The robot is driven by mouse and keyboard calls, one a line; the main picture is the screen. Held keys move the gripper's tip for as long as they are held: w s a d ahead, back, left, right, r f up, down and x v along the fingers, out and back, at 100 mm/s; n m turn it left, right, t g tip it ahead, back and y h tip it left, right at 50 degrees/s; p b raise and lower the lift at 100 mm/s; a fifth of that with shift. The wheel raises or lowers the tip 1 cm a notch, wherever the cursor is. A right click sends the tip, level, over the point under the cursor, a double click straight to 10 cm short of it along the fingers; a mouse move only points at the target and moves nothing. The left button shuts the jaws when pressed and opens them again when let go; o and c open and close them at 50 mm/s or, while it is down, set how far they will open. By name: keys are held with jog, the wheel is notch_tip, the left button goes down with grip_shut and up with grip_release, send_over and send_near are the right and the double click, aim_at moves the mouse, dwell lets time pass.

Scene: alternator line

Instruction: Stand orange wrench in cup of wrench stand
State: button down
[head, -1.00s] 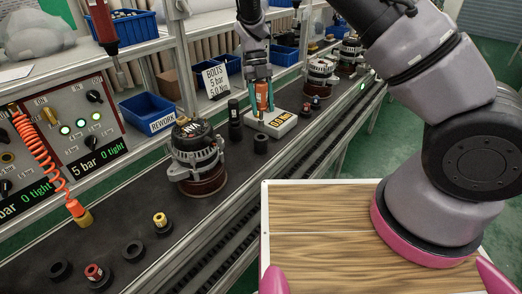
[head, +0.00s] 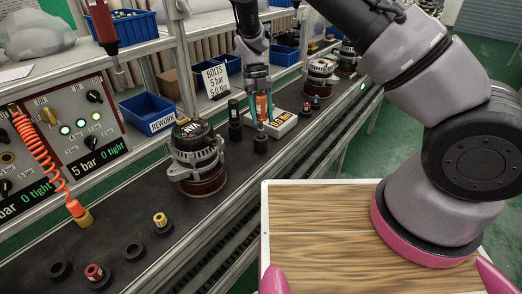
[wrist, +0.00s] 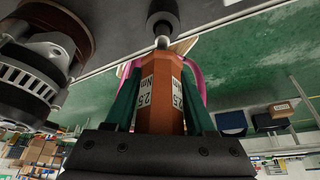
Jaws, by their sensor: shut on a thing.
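The orange wrench (head: 261,106) is upright in my gripper (head: 259,112), its shaft pointing down. It also shows in the wrist view (wrist: 161,95), with "2.5 Nm" labels and a metal shaft. My gripper's dark green fingers are shut on its body. The black cup (head: 260,144) is directly below it on the line. In the wrist view the shaft tip meets the cup (wrist: 162,14); I cannot tell how far it is inside.
A dark tool in a black holder (head: 235,129) stands close on the left. An alternator (head: 195,155) is nearer on the left. Blue bins (head: 148,113) and a bolts sign (head: 215,80) stand behind.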

aim_at(262, 126)
jog(key=shift+f, duration=0.3)
jog(key=shift+f, duration=0.3)
jog(key=shift+f, duration=0.15)
dwell(0.4)
jog(key=shift+f, duration=0.35)
jog(key=shift+f, duration=0.95)
dwell(0.5)
jog(key=shift+f, duration=0.35)
jog(key=shift+f, duration=0.15)
jog(key=shift+f, duration=0.2)
jog(key=shift+c, duration=0.8)
grip_release()
jog(key=shift+f, duration=0.1)
